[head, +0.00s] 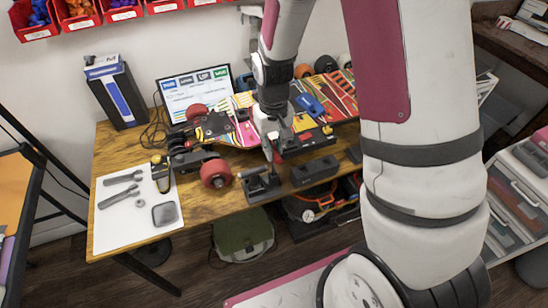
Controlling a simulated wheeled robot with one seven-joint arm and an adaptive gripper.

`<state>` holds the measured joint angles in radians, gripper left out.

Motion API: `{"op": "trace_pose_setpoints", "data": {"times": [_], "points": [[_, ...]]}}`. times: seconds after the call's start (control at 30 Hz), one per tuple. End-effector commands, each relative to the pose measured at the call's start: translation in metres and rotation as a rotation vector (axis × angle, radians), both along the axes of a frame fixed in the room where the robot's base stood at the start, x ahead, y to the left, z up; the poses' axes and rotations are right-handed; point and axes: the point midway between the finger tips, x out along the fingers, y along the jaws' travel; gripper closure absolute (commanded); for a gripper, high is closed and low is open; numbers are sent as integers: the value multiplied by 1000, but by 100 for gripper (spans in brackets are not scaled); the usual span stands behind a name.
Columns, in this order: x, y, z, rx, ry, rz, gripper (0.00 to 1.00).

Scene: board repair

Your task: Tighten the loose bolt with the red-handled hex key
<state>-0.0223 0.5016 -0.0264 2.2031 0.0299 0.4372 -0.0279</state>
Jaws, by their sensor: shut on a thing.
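My gripper (269,138) hangs fingers-down over the front middle of the table. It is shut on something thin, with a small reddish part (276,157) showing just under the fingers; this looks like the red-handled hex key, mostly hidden. A colourful skateboard (238,154) lies underside up behind and left of the gripper. Its left truck carries red wheels (216,173). The loose bolt is too small or hidden to make out. A black holder block (262,187) stands just below the gripper at the table's front edge; I cannot tell whether the held thing touches it.
A white mat (112,220) with several grey tools lies at the table's left. Another black block (314,170) stands right of the holder. A monitor (196,90) and a tall black box (117,97) stand behind. Bare wood (207,208) shows at the front left.

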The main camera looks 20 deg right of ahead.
Motion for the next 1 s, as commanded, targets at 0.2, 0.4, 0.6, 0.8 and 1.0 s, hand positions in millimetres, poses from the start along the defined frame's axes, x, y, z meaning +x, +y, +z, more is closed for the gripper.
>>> {"op": "trace_pose_setpoints", "data": {"times": [0.2, 0.4, 0.6, 0.8, 1.0], "points": [[0, 0, 0, 0, 0, 0, 100], [0, 0, 6, 0, 0, 0, 100], [0, 0, 18, 0, -2, 0, 100], [-1, 0, 28, 0, -1, 0, 100], [0, 0, 39, 0, -1, 0, 100]]}}
